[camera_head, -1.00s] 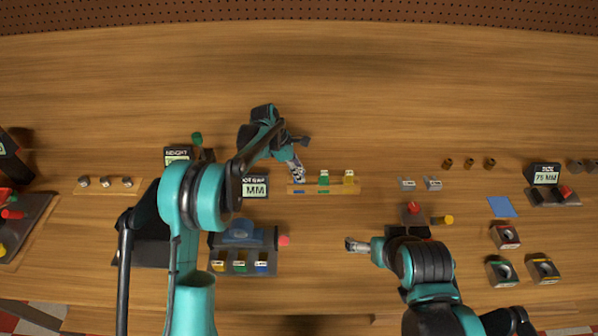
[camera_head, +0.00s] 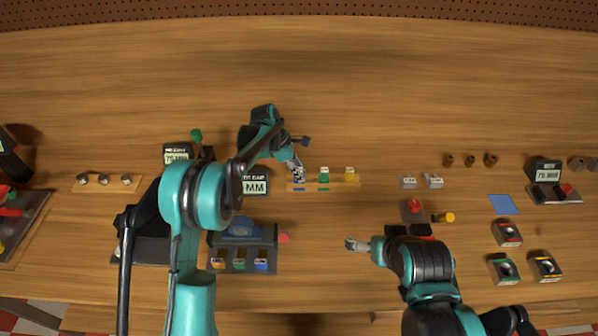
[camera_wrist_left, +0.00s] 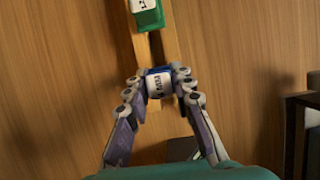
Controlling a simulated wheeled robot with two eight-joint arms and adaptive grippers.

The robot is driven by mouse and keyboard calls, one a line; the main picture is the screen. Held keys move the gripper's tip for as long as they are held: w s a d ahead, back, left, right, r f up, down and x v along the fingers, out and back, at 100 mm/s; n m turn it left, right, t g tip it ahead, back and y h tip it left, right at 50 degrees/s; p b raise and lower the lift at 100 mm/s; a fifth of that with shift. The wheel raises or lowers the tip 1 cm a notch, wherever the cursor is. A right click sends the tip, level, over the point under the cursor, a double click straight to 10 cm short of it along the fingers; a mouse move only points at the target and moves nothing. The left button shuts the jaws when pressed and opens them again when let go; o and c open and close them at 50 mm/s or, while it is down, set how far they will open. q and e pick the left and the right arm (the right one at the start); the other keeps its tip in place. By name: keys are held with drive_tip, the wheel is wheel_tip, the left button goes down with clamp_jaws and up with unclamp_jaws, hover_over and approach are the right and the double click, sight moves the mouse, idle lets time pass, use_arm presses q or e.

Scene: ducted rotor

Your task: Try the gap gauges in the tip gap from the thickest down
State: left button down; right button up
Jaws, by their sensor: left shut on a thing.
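My left gripper (camera_head: 298,170) is shut on a blue gap gauge (camera_wrist_left: 158,83) with a white label, at the left end of the wooden gauge rack (camera_head: 338,188). In the left wrist view the fingers (camera_wrist_left: 160,90) press on both its sides, over the rack. A green gauge (camera_head: 324,175) and a yellow gauge (camera_head: 349,173) stand in the rack to the right; the green one also shows in the left wrist view (camera_wrist_left: 148,16). The gap display (camera_head: 255,186) is partly hidden by my left arm. My right gripper (camera_head: 356,244) is over the table, away from the rack; its jaw opening is unclear.
A dark fixture with a blue part (camera_head: 241,232) and coloured blocks stands front left. A red-topped piece (camera_head: 412,208) and two grey labelled blocks (camera_head: 408,182) are right of the rack. Bare wood lies behind the rack.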

idle(0.3)
use_arm(q)
drive_tip(key=c, duration=1.2)
unclamp_jaws()
drive_tip(key=shift+r, duration=0.1)
